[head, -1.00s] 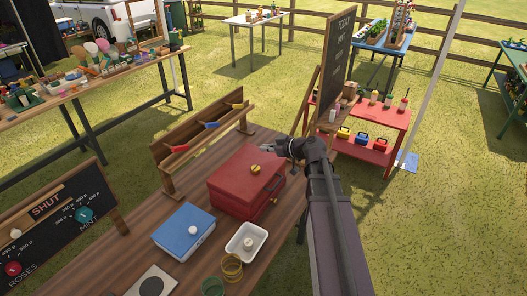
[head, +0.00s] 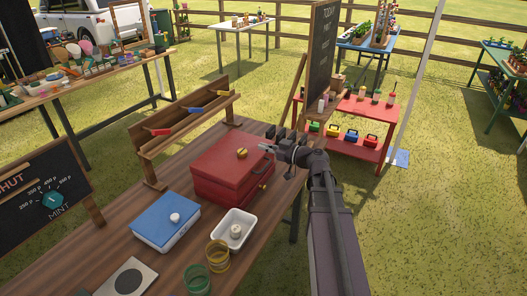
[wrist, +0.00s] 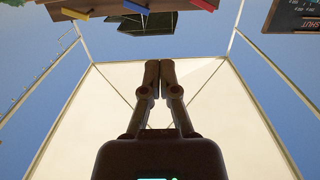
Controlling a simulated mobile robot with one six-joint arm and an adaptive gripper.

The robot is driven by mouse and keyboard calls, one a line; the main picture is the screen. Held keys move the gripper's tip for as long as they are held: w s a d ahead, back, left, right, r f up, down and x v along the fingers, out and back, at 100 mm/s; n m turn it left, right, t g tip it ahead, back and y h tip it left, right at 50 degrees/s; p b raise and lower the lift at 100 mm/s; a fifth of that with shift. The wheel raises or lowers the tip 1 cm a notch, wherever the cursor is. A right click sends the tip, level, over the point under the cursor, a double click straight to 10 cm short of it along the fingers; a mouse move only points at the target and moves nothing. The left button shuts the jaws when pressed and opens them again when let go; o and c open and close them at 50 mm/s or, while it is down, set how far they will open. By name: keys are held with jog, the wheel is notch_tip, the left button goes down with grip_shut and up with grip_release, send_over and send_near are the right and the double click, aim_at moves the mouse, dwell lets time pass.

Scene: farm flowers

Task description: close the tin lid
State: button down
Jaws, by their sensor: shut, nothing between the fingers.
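A red tin (head: 230,172) with a brass knob (head: 242,153) on its lid stands on the brown table. Its lid looks flat and down; I cannot tell whether it is fully seated. A smaller blue tin (head: 163,224) with a white knob stands to its front left, and its lid also looks down. My gripper (head: 265,147) is just beyond the red tin's right back corner in the head view, to the right of the knob. In the wrist view its fingers (wrist: 159,72) are together and empty, and neither tin shows there.
A white tray (head: 233,230) with a pale round item, a yellow ring stack (head: 217,256) and a green one (head: 197,280) stand in front of the red tin. A wooden rack (head: 185,128) with coloured handles stands behind. A tall chalkboard (head: 322,60) rises beyond my gripper.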

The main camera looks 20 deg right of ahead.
jog(key=shift+t+y, duration=0.3)
jog(key=f+b, duration=0.2)
jog(key=s+d+f+b, duration=0.1)
jog(key=f+b, duration=0.5)
jog(key=shift+s+d, duration=0.25)
jog(key=shift+s, duration=0.05)
jog(key=shift+s+f+b, duration=0.15)
jog(key=shift+b, duration=0.2)
jog(key=shift+s+f, duration=0.1)
jog(key=shift+r, duration=0.2)
jog(key=r+p, duration=0.2)
jog(key=b, duration=0.2)
send_near(265, 168)
jog(key=shift+s+d+f+b, duration=0.1)
jog(key=shift+s+d+b, duration=0.15)
jog(key=shift+d+b, duration=0.25)
dwell(0.3)
